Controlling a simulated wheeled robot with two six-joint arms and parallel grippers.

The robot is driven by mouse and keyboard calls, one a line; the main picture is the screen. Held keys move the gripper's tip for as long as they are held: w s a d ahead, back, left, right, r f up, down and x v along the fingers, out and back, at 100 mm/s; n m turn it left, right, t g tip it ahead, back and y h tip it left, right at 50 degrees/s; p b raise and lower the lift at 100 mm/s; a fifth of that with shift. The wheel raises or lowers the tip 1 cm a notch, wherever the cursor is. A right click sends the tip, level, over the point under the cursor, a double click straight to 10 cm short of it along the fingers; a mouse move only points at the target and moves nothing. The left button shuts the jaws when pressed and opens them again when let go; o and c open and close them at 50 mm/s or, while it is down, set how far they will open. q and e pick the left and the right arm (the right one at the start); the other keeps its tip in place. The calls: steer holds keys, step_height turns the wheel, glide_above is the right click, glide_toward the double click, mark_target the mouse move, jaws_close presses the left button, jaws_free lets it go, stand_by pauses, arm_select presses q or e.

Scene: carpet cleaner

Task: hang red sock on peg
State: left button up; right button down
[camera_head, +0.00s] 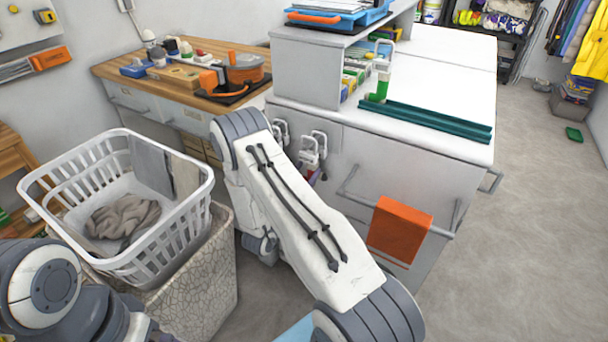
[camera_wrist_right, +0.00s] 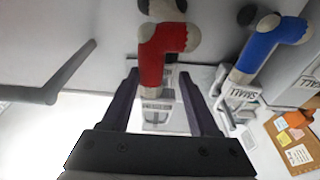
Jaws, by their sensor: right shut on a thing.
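The red sock (camera_wrist_right: 162,55), with grey heel, toe and cuff, is in the right wrist view. Its cuff lies between the fingers of my right gripper (camera_wrist_right: 158,78), which is shut on it. A white peg with a label (camera_wrist_right: 156,115) shows behind the cuff; I cannot tell whether the sock is on it. In the head view white pegs (camera_head: 312,150) stand out from the grey cabinet front, with a small red patch just below. My right forearm hides most of the gripper and sock there. My left gripper is out of view.
A blue sock (camera_wrist_right: 268,45) hangs beside a label reading SMALL (camera_wrist_right: 242,97). An orange cloth (camera_head: 400,230) hangs on the cabinet's rail. A white laundry basket (camera_head: 180,235) with a grey-brown cloth (camera_head: 122,222) stands at left.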

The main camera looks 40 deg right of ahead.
steer(key=shift+d, duration=0.1)
stand_by(0.3)
steer(key=shift+x, duration=0.85)
steer(key=shift+f, duration=0.25)
steer(key=shift+w+d+f+b, duration=0.1)
steer(key=shift+d+f+b, duration=0.05)
steer(key=shift+f+b, duration=0.55)
steer(key=shift+f, duration=0.1)
steer(key=c, duration=0.5)
jaws_free()
steer(key=shift+c, duration=0.2)
steer(key=shift+o, duration=0.3)
steer(key=shift+o, duration=0.5)
